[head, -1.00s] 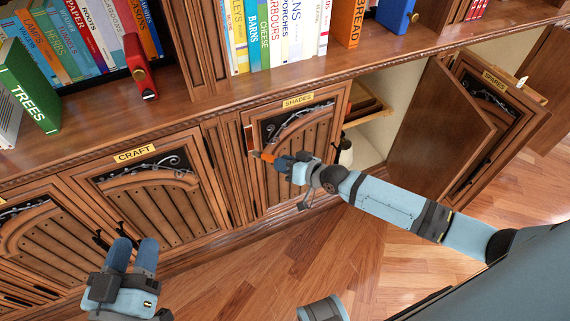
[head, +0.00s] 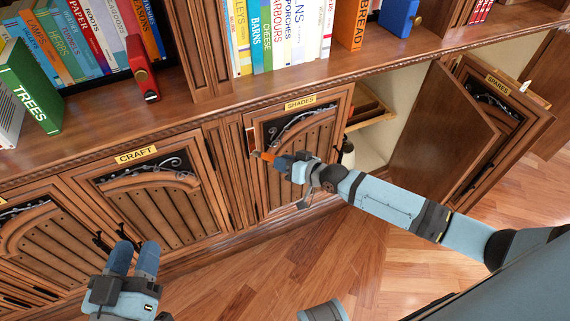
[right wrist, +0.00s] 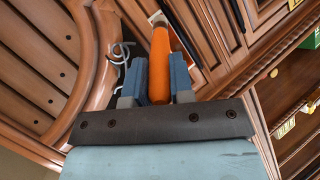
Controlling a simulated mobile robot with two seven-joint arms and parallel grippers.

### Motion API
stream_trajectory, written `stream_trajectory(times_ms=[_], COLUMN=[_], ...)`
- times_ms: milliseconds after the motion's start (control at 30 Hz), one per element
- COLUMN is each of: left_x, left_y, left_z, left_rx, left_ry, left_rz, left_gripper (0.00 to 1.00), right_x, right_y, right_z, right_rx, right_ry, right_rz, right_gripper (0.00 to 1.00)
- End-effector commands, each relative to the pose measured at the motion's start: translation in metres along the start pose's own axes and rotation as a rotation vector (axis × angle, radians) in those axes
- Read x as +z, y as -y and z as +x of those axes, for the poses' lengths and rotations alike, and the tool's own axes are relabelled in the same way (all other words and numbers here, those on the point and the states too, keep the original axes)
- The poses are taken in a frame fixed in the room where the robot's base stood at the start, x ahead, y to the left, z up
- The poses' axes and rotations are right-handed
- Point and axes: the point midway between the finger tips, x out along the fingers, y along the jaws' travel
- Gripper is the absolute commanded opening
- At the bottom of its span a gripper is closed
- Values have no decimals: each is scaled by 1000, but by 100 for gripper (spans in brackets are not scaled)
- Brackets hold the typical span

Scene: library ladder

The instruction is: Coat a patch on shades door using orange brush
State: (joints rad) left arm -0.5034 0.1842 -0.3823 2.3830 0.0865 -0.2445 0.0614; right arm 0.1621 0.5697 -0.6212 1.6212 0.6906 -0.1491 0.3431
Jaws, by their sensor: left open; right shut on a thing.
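The shades door (head: 324,135) is a wooden panel with dark scrollwork under a yellow SHADES label (head: 300,103). My right gripper (head: 282,161) is shut on the orange brush (head: 266,156) in front of the door's left side. In the right wrist view the orange handle (right wrist: 184,30) stands between the blue fingers (right wrist: 160,75). The brush head is close to the door's left frame. I cannot tell whether it touches, and no coated patch can be made out. My left gripper (head: 134,258) is open and empty, low in front of the craft door (head: 155,200).
Right of the shades door is an open compartment with a wooden shelf (head: 375,118) and a white bottle (head: 348,154). An open plain door panel (head: 442,135) sticks out beside it. Books line the shelf above. The floor (head: 300,255) in front is clear.

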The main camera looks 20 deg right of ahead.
Motion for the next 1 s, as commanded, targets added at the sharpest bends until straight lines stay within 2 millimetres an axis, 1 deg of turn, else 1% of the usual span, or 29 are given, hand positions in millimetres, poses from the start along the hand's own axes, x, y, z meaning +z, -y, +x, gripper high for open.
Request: stream_trajectory(times_ms=[200, 333, 767, 933, 1000], left_x=[3, -1, -37, -41, -40], left_y=[0, 0, -7, -7, -7], left_z=[0, 0, 1, 2, 2], left_rx=[0, 0, 0, 0, 0], left_ry=[0, 0, 0, 0, 0], left_rz=[0, 0, 0, 0, 0], left_gripper=[43, 43, 43, 43, 43], right_x=[-1, -4, -34, -37, -35], right_y=[-2, 0, 16, 17, 16], right_z=[4, 2, -9, -10, -8], right_rx=[0, 0, 0, 1, 1], right_ry=[0, 0, 0, 0, 0], right_rz=[0, 1, 0, 0, 0], right_gripper=[0, 0, 0, 0, 0])
